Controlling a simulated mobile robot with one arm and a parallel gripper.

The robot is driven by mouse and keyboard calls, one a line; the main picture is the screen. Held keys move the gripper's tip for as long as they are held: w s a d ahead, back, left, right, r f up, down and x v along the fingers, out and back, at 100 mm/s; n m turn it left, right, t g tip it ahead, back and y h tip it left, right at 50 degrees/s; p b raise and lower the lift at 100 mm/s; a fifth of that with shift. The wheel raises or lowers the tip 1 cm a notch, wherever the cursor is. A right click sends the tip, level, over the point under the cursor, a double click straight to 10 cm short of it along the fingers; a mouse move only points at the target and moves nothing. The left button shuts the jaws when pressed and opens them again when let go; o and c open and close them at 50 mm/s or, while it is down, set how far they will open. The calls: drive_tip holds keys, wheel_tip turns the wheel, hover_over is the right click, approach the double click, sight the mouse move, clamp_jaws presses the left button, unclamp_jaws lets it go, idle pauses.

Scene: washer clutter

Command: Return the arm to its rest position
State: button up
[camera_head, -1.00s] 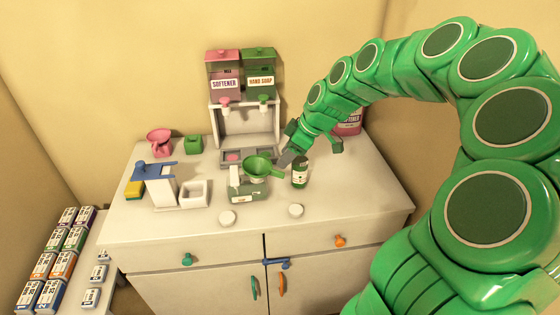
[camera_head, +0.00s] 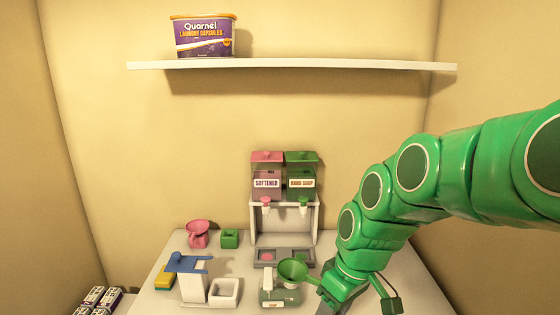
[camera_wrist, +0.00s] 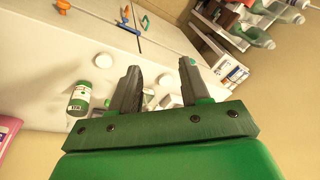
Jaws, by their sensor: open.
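My green arm (camera_head: 418,165) reaches in from the right in the head view. My gripper (camera_head: 328,304) is low in that view, just right of the green funnel (camera_head: 293,271), and its tips are partly cut off or hidden. In the wrist view my gripper (camera_wrist: 160,75) has two dark fingers standing apart, with nothing held between them.
The soap and softener dispenser (camera_head: 284,190) stands against the back wall. A shelf (camera_head: 330,65) with a laundry capsules tub (camera_head: 203,38) hangs above. The counter (camera_head: 412,278) also holds a pink cup (camera_head: 198,233) and a blue-topped stand (camera_head: 192,282). Bottles (camera_wrist: 255,37) stand on shelving right.

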drive_tip(key=s+d+f+m+g+h, duration=0.1)
drive_tip(key=s+m, duration=0.3)
drive_tip(key=s, duration=0.5)
drive_tip(key=s+d+m+h, duration=0.1)
drive_tip(key=s+d+m, duration=0.3)
drive_tip(key=s, duration=0.5)
drive_tip(key=shift+s+f+g+h, duration=0.25)
drive_tip(key=shift+f+g+h, duration=0.1)
drive_tip(key=shift+g+h, duration=0.05)
